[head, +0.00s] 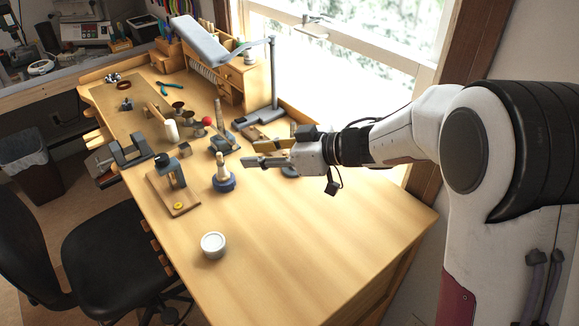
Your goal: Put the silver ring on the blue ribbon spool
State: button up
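A round dark-blue piece (223,183) that looks like the blue ribbon spool stands on the wooden bench, with a pale wooden peg (219,165) rising from its middle. I cannot make out a silver ring anywhere; it is too small to tell or hidden. My gripper (254,154) reaches in from the right, above the bench and to the upper right of the blue piece. Its two fingers point left and look parted, with nothing visible between them.
A white round tin (213,245) stands on the near bench. A wooden board with a small press (172,175) is left of the blue piece. Small tools and a red ball (206,121) lie behind. A grey lamp (273,75) stands at the back. The front right bench is clear.

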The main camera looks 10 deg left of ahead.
jog(key=shift+w, duration=0.1)
jog(key=w+d+r+m+t+h, duration=0.45)
jog(key=d+r+t, duration=0.35)
jog(key=d, duration=0.4)
jog(key=s+d+r+m+h, duration=0.2)
jog(key=s+d+m+h, duration=0.15)
jog(key=d, duration=0.35)
jog(key=s+d+r+m+h, duration=0.2)
jog(key=d+r+h, duration=0.15)
jog(key=d, duration=0.35)
jog(key=s+d+f+m+g+h, duration=0.1)
jog(key=s+d+f+m+h, duration=0.15)
jog(key=s, duration=0.45)
jog(key=s+d+f+m+g+h, duration=0.1)
jog(key=s+d+f+g, duration=0.1)
jog(key=s+d, duration=0.35)
jog(key=s+a+f+g+y, duration=0.1)
jog(key=s+a+f, duration=0.1)
jog(key=s, duration=0.6)
jog(key=s+a+f+g+y, duration=0.1)
jog(key=s+f, duration=0.3)
jog(key=s, duration=0.5)
jog(key=shift+s+a+f+m+g, duration=0.25)
jog(key=shift+a+f+m+g, duration=0.3)
jog(key=shift+g, duration=0.25)
